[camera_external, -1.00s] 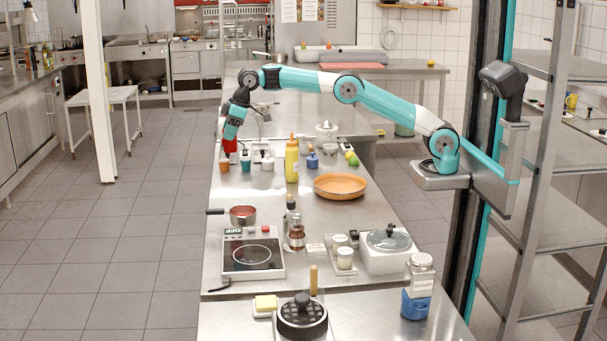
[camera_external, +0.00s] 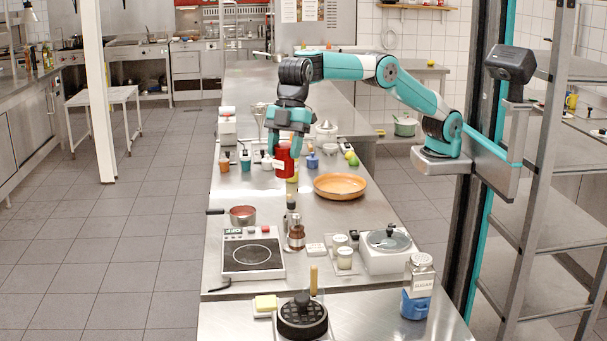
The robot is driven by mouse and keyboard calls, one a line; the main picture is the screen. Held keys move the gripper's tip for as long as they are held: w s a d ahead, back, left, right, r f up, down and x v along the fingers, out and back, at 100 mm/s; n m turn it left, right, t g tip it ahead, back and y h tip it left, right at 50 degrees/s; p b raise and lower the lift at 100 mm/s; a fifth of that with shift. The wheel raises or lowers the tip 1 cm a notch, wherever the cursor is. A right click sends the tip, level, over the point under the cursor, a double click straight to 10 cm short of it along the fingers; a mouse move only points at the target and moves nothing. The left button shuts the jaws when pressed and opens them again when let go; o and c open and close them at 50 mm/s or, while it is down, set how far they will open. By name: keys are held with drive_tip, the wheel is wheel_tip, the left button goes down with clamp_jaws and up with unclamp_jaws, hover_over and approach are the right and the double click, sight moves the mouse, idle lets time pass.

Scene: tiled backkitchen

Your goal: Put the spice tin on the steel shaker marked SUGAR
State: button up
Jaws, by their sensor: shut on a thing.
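My gripper (camera_external: 285,147) is shut on the spice tin (camera_external: 283,163), a red tin held upright in the air over the far part of the steel counter. The steel shaker marked SUGAR (camera_external: 421,268) has a light label and a domed metal top. It stands upright at the near right of the counter, on or in a blue container (camera_external: 414,305); I cannot tell which. My gripper is well behind it and to its left.
An orange pan (camera_external: 340,185) lies right of the tin. A hot plate (camera_external: 252,254) sits left.

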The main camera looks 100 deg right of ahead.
drive_tip(key=s+a+r+n+g+p, duration=0.1)
drive_tip(key=s+a+r+n, duration=0.15)
drive_tip(key=s+a, duration=0.45)
drive_tip(key=s+a+r+n+g+p, duration=0.1)
drive_tip(key=s+a+r+n, duration=0.15)
drive_tip(key=s+a, duration=0.45)
drive_tip(key=n+g+b, duration=0.1)
drive_tip(key=n+b, duration=0.2)
drive_tip(key=n, duration=0.1)
hover_over(422, 259)
wheel_tip(422, 259, down, 14)
drive_tip(key=r, duration=0.1)
drive_tip(key=shift+y, duration=0.3)
drive_tip(key=shift+f+p, duration=0.35)
drive_tip(key=shift+f, duration=2.25)
drive_tip(key=shift+f, duration=0.2)
drive_tip(key=o, duration=0.9)
drive_tip(key=shift+r, duration=0.1)
